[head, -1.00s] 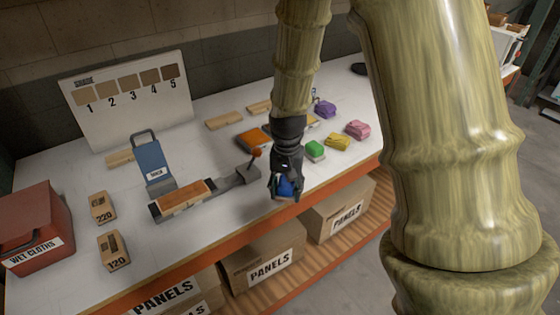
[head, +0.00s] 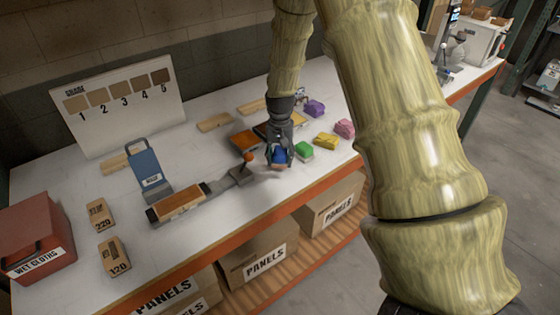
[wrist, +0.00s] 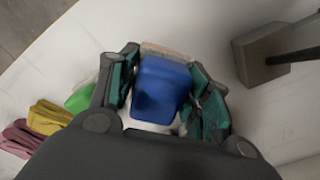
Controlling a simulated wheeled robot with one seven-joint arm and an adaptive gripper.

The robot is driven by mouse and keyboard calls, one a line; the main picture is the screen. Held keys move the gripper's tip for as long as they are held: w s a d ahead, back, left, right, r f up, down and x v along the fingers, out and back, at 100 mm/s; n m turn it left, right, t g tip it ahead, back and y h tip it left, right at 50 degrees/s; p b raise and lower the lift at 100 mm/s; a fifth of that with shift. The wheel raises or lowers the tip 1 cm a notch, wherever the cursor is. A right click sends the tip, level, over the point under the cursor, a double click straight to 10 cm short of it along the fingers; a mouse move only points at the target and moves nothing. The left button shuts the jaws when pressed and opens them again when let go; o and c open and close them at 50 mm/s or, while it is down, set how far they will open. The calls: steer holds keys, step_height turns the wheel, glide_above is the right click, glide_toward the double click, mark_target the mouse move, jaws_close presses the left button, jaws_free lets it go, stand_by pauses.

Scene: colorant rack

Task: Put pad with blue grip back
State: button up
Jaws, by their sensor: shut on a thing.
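The pad with the blue grip (head: 279,155) is in my gripper (head: 279,160) in the head view. In the wrist view the blue grip (wrist: 160,88) sits between the two fingers of my gripper (wrist: 160,90). A strip of the pad's paler base shows past the grip. My gripper is shut on it, over the white bench (head: 225,228), just left of the green-grip pad (head: 303,150). I cannot tell whether the pad touches the bench.
Yellow (head: 326,141), pink (head: 345,128) and purple (head: 314,108) pads stand to the right. A clamp fixture with a handle (head: 247,159) is close on the left. An orange-topped block (head: 244,141) lies behind. The bench's front edge is near.

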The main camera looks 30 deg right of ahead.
mark_target(280, 164)
steer(key=shift+f+p, duration=0.9)
steer(key=shift+f, duration=0.8)
steer(key=shift+f, duration=0.1)
steer(key=o, duration=1)
steer(key=shift+r+b, duration=2.15)
steer(key=shift+r, duration=3.95)
